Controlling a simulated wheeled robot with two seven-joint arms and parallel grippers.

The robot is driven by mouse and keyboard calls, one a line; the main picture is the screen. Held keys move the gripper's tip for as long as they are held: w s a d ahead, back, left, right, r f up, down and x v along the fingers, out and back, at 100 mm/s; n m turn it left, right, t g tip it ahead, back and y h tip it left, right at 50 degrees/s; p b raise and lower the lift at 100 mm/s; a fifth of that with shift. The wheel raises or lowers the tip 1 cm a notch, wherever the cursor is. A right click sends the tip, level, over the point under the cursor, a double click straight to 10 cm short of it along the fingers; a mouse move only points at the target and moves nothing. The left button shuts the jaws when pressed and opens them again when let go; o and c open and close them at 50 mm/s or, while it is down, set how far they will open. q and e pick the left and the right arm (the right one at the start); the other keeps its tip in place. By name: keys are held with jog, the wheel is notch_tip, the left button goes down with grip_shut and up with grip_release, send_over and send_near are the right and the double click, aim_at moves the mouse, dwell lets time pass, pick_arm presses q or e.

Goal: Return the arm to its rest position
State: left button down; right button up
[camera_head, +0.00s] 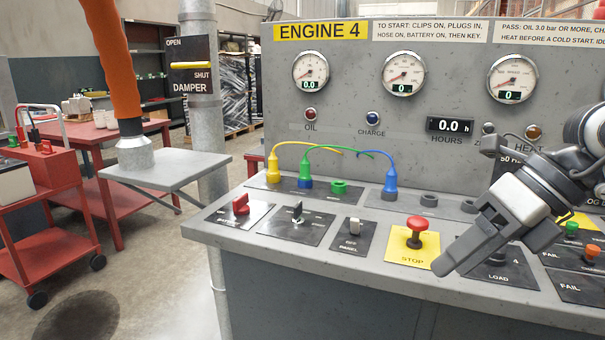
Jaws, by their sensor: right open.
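My right gripper (478,240) reaches in from the right edge over the front right of the sloped grey control panel (350,262). Its grey fingers point down and left, just right of the red mushroom STOP button (416,228) on its yellow plate. It is open, and I see nothing held in it. It hides part of the LOAD control and the panel behind. Whether it touches the panel is hard to tell. My left gripper is out of view.
The upright ENGINE 4 board (340,82) with gauges stands behind the panel. Yellow, green and blue plugs with leads (389,180) stand up from the panel. An orange hose (112,60) ends on a grey plate (180,168). A red trolley (45,215) stands left on open floor.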

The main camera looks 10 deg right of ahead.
jog(key=a+m+t+y+p, duration=0.1)
jog(key=a+m+y, duration=0.6)
jog(key=a+y, duration=0.8)
jog(key=w+d+f+m+t+h, duration=0.2)
jog(key=f+m+t+h, duration=0.5)
jog(key=m, duration=0.4)
jog(key=w+d+f+m+t+h, duration=0.25)
jog(key=f+m+t+h, duration=0.2)
jog(key=m+t, duration=0.5)
jog(key=s+f+m+g+h, duration=0.3)
jog(key=s+f+m+g, duration=0.1)
jog(key=f, duration=0.6)
jog(key=s+f+m+g+h+p, duration=0.1)
jog(key=s+f+m+g+h, duration=0.2)
jog(key=f, duration=0.8)
jog(key=s+m+g, duration=0.2)
jog(key=s+m, duration=0.2)
jog(key=s, duration=0.1)
jog(key=shift+s+d+f+h, duration=0.25)
jog(key=shift+s+d+h, duration=0.1)
jog(key=shift+s, duration=0.05)
